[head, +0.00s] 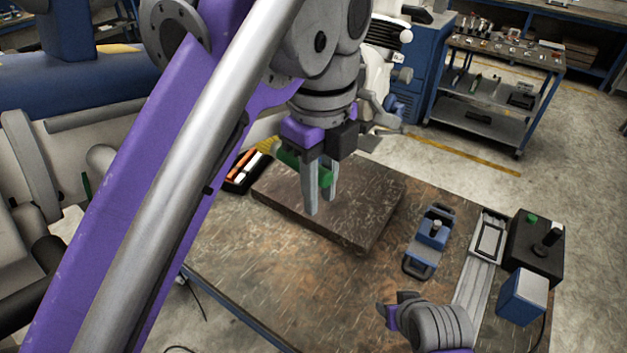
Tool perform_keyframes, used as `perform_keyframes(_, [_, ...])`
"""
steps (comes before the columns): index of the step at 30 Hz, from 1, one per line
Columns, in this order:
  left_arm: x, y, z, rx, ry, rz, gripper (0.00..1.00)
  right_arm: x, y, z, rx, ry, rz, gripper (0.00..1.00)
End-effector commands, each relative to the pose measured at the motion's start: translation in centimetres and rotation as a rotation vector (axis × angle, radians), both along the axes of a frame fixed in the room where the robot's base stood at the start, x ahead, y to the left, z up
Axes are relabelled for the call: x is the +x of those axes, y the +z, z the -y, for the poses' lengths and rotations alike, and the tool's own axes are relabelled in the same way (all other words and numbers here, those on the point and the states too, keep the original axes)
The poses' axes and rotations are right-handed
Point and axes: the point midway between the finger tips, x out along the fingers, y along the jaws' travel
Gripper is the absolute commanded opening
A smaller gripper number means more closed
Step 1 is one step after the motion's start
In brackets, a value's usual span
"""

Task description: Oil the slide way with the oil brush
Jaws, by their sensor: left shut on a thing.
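My left gripper (320,205) points down over the dark slab on the bench, with its fingers closed around a green handle (290,160).
A dark slab (375,205) lies on the brown bench (240,265). A blue clamp-like device (430,240) stands left of the rail. A black control box (535,245) and a blue box (522,297) stand right of it. A black tray (240,182) sits behind my left arm.

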Motion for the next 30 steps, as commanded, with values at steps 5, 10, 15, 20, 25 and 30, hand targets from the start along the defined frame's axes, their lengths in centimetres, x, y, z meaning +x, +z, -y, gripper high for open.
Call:
perform_keyframes(5, [-1.3, -1.3, 1.1, 0.0, -0.003, -0.004, 0.0, -0.6, -1.0, 0.0, 0.0, 0.0, -0.012, 0.5])
perform_keyframes(10, [-2.2, -2.2, 2.1, 0.0, -0.004, -0.003, 0.0, -1.0, -1.5, 0.0, 0.0, 0.0, -0.019, 0.5])
perform_keyframes(15, [-2.8, -2.7, 2.6, 0.0, -0.002, -0.001, 0.0, -1.1, -1.8, 0.0, 0.0, 0.0, -0.021, 0.5])
perform_keyframes(20, [-2.8, -2.7, 2.6, 0.001, 0.0, -0.001, 0.0, -1.1, -1.7, 0.0, 0.0, 0.0, -0.021, 0.5])
perform_keyframes(25, [-2.8, -2.7, 2.7, 0.0, -0.001, -0.001, 0.0, -1.1, -1.7, 0.0, 0.0, 0.0, -0.021, 0.5])
perform_keyframes(30, [-3.4, -3.2, 3.2, -0.001, -0.001, -0.002, 0.0, -1.3, -2.1, 0.0, 0.0, 0.0, -0.024, 0.5])
